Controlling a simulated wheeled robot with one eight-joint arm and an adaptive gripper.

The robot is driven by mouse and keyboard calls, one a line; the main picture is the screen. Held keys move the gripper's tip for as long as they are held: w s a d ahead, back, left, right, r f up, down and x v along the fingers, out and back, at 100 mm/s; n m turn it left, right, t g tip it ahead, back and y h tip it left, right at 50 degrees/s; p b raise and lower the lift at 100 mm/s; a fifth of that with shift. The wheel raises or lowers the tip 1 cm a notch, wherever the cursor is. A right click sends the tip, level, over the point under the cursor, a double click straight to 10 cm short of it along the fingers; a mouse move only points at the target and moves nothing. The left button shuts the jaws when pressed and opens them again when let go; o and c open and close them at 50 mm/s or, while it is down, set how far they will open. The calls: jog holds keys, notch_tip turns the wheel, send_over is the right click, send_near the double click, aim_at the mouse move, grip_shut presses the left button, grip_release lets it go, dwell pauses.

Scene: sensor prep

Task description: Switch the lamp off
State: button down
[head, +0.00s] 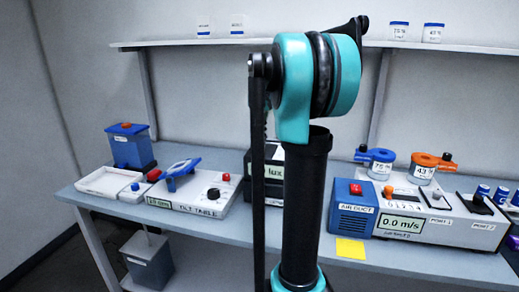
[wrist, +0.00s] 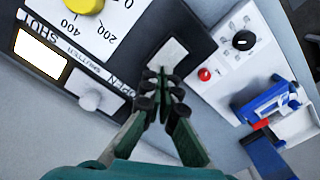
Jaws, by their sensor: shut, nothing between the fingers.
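A black box with a lux display (head: 268,170) stands mid-bench, mostly hidden behind my arm in the head view. In the wrist view this black box (wrist: 190,22) has a yellow knob (wrist: 88,5) on a numbered dial, a bright lit rectangle (wrist: 40,52), and a white slider knob (wrist: 92,99) between the words SHUT and OPEN. A pale plate (wrist: 172,52) lies on its dark surface. My gripper (wrist: 162,82) is shut and empty, its fingertips over the near end of that plate. I cannot tell if they touch it. No lamp switch is clearly identifiable.
The white tilt table box (head: 205,195) with a red button stands left of the black box. The air duct unit (head: 353,207) with a red switch stands right. A yellow note (head: 350,248) lies at the bench front. Jars stand on the shelf (head: 250,42).

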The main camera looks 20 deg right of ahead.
aim_at(261, 146)
jog(key=shift+f, duration=1.05)
dwell(0.8)
jog(key=shift+r, duration=3.5)
